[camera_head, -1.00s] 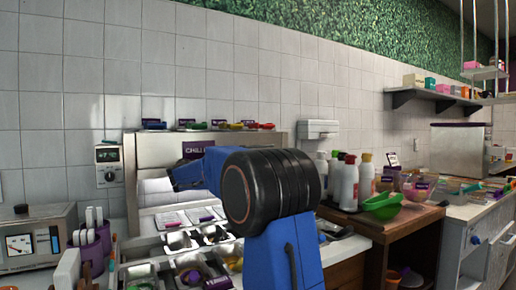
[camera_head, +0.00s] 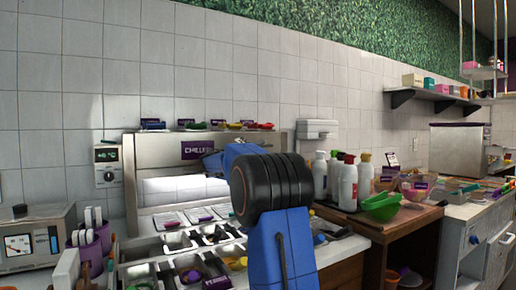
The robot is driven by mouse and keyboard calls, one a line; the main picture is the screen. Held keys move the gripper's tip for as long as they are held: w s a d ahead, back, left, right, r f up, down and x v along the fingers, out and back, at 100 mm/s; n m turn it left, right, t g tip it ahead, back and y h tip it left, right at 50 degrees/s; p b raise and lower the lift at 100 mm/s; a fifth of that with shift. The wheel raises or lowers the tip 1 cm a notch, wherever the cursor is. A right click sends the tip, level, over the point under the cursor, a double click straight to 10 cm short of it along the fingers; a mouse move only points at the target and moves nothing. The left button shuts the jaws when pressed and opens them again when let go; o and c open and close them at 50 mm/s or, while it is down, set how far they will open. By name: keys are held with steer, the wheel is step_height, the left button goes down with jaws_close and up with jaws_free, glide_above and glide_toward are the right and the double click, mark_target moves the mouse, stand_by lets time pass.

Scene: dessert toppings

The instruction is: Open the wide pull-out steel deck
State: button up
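A wide steel unit (camera_head: 152,150) with a purple "CHILLED" sign (camera_head: 196,150) stands against the tiled wall. A bright, pale steel band (camera_head: 172,190) runs across its lower front, above the topping trays. I cannot tell whether this band is the pull-out deck or how far out it is. My blue and black arm stands in front of the unit's right part and hides it. A small dark part shows at the arm's left end, before the unit. My gripper's fingers cannot be made out, nor any contact with the steel.
Topping trays (camera_head: 180,240) with cards fill the counter in front. A meter box (camera_head: 36,238) and purple utensil holder (camera_head: 93,245) stand at left. Bottles (camera_head: 347,183) and green bowls (camera_head: 381,207) stand on a wooden counter at right.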

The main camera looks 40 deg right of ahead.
jaws_close()
steer(key=shift+s, duration=0.15)
steer(key=s+a, duration=0.2)
steer(key=s, duration=0.7)
steer(key=s+a, duration=0.2)
steer(key=s, duration=0.7)
steer(key=shift+s+a, duration=0.2)
steer(key=shift+a, duration=0.05)
jaws_free()
